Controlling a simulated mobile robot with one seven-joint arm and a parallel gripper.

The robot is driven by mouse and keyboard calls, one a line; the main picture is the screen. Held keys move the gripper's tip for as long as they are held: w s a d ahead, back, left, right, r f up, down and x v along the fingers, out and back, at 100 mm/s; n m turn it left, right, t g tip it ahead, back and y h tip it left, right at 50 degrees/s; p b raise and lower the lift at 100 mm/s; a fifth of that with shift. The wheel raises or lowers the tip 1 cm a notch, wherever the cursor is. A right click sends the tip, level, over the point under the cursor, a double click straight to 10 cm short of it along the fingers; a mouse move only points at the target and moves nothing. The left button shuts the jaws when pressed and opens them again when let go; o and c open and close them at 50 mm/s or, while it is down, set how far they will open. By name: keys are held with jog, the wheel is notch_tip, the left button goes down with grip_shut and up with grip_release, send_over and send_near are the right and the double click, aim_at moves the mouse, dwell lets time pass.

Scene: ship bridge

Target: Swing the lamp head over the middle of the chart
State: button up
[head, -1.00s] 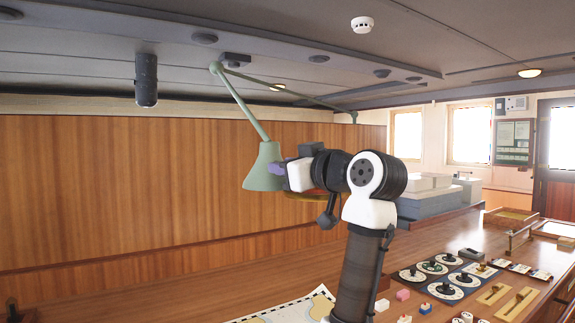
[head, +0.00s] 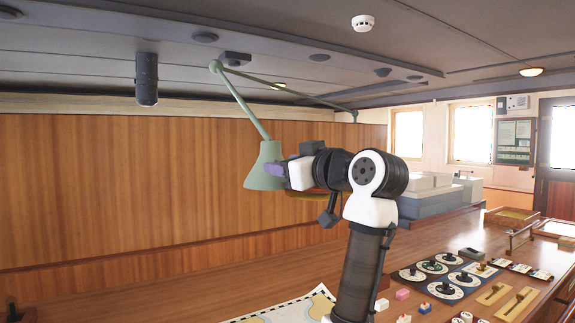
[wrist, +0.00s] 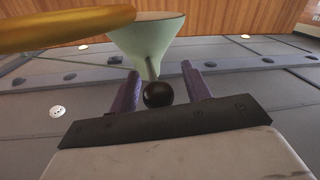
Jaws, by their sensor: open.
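The green lamp head (head: 264,168) hangs from a jointed green arm in front of the wood-panelled wall. In the wrist view its shade (wrist: 148,38) is at the top, and a dark round knob (wrist: 158,94) sits on a short stem below it. My gripper (wrist: 164,84) is open, with its purple fingers on either side of the knob; I cannot tell whether either touches it. In the head view my gripper (head: 276,170) is at the right side of the shade. The chart (head: 285,311) lies on the desk at the bottom edge, partly cut off and partly behind my arm.
A yellow-orange curved bar (wrist: 60,28) crosses the wrist view's upper left, close to the shade. Dials (head: 437,275) and small blocks (head: 402,294) sit on the desk at right. A dark cylinder (head: 146,79) hangs from the ceiling at left. The air left of the lamp is clear.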

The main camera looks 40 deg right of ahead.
jog(key=shift+s, duration=0.1)
jog(key=s+a+b, duration=0.1)
jog(key=s+b, duration=0.3)
jog(key=s, duration=0.9)
jog(key=shift+s+a, duration=0.2)
jog(key=shift+s, duration=0.1)
